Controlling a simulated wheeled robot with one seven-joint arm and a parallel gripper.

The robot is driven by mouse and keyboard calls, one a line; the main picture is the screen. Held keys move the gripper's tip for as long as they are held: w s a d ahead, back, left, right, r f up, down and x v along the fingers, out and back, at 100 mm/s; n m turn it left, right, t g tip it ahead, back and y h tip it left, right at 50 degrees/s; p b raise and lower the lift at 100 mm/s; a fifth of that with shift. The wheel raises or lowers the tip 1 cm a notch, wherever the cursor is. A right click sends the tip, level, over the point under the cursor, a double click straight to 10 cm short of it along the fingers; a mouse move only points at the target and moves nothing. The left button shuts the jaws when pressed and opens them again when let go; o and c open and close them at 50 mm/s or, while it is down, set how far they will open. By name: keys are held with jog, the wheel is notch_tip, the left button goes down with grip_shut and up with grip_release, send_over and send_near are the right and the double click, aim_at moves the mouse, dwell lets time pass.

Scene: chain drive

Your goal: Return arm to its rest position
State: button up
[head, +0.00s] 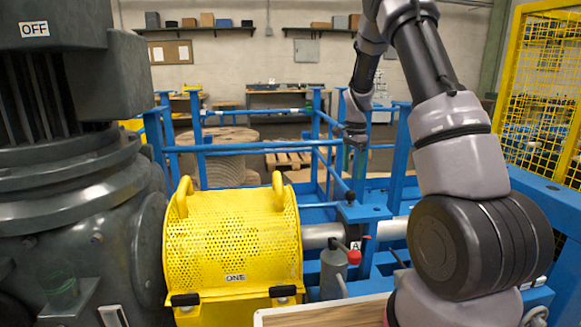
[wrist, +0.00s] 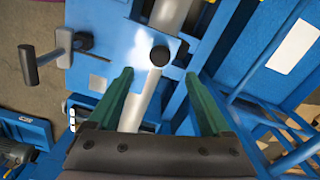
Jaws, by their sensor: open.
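The gripper looks apart from these, though the exact gap cannot be told.
A yellow perforated guard (head: 232,240) covers part of the shaft, beside a dark motor (head: 75,190) marked OFF. Blue rails (head: 250,147) surround the gripper area. A yellow mesh fence (head: 540,85) stands at right. A grey bottle-like can (head: 334,270) stands in front.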

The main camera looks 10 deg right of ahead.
jog(key=s+a+r+n+t+y, duration=0.1)
jog(key=s+a+r+n+t, duration=0.15)
jog(key=s+r, duration=0.6)
jog(key=s+a+r+n+t, duration=0.1)
jog(key=s+a+r+n, duration=0.4)
jog(key=r, duration=0.7)
jog(key=s+a+r+n+t, duration=0.1)
jog(key=s+r+t, duration=0.1)
jog(key=s, duration=0.7)
jog(key=s+a+r+n+t+y, duration=0.1)
jog(key=s+r+n, duration=0.1)
jog(key=s, duration=0.8)
jog(key=shift+a+r+t, duration=0.35)
jog(key=shift+r, duration=0.3)
